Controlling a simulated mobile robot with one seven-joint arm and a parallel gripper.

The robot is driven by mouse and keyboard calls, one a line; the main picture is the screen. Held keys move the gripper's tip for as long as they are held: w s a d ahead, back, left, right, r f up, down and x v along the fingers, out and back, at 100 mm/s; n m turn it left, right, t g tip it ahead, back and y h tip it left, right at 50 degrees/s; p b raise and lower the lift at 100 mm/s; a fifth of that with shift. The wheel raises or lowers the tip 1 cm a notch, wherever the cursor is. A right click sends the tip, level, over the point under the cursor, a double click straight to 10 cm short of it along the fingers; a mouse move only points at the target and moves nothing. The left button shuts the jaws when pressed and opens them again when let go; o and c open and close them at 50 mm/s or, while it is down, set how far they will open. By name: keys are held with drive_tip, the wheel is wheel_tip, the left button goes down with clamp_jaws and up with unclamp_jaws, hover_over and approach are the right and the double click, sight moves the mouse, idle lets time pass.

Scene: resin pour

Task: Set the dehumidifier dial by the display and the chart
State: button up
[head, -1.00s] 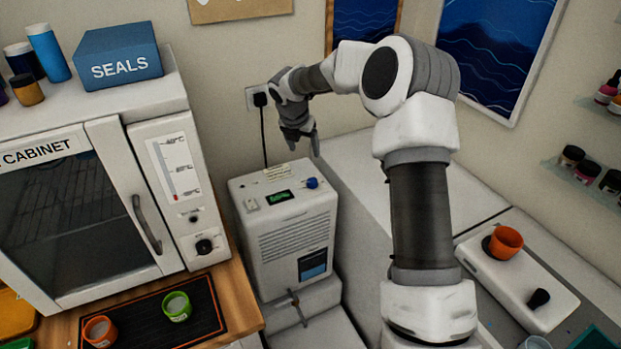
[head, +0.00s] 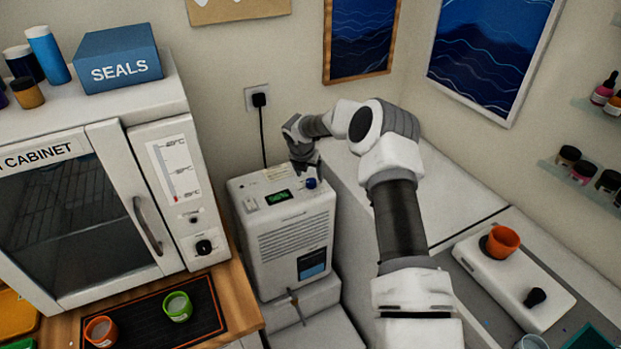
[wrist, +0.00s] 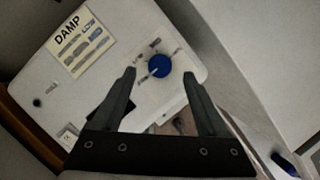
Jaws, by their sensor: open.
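The white dehumidifier (head: 290,240) stands between the cabinet and the counter. On its top are a blue dial (head: 311,183) and a dark display (head: 279,197) with green characters too small to read surely. In the wrist view the blue dial (wrist: 158,66) lies ahead of and between my fingertips. My gripper (wrist: 160,74) is open and empty, pointing down over the dial; whether it touches is not clear. In the head view my gripper (head: 307,168) is just above the dial. The chart headed "DAMP" (wrist: 80,44) lies on the top; its small marks are unreadable.
A curing cabinet (head: 160,200) stands close on the left, with a "SEALS" box (head: 119,60) on it. A black cord runs from the wall outlet (head: 258,98) behind the dehumidifier. A counter (head: 375,200) lies on the right.

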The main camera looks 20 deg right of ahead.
sight(311, 181)
drive_tip(key=shift+x, duration=2)
clamp_jaws()
